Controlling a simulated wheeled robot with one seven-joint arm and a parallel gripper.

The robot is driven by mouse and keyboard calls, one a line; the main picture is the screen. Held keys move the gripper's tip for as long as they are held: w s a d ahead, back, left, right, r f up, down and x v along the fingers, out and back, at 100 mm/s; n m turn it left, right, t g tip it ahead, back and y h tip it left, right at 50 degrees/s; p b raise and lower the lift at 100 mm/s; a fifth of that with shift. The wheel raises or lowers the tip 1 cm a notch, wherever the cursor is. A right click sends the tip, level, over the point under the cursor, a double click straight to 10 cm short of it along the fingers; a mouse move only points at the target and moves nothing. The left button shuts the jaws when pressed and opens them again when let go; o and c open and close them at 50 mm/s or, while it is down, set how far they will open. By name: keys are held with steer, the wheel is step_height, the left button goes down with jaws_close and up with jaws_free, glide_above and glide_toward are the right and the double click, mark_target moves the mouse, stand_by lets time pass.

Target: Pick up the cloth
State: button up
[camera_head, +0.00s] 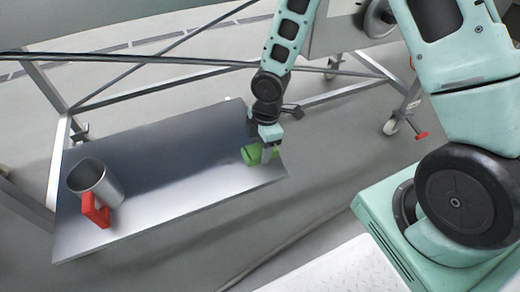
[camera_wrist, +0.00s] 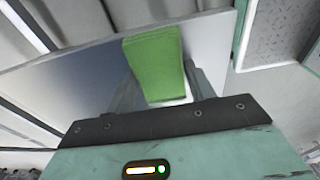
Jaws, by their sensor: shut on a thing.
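The green cloth (camera_head: 251,155) is a small folded block at the right end of a metal shelf (camera_head: 170,190). In the wrist view the cloth (camera_wrist: 155,62) stands out between the two fingers. My gripper (camera_head: 268,150) is at the cloth, with the arm reaching down from above. In the wrist view my gripper (camera_wrist: 160,88) is shut on the cloth, one finger on each side. I cannot tell whether the cloth still touches the shelf.
The shelf between mug and cloth is bare. Metal frame legs and a diagonal brace (camera_head: 170,50) run behind the shelf.

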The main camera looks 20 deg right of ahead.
mark_target(260, 149)
step_height(260, 149, up, 10)
steer(key=p, duration=0.5)
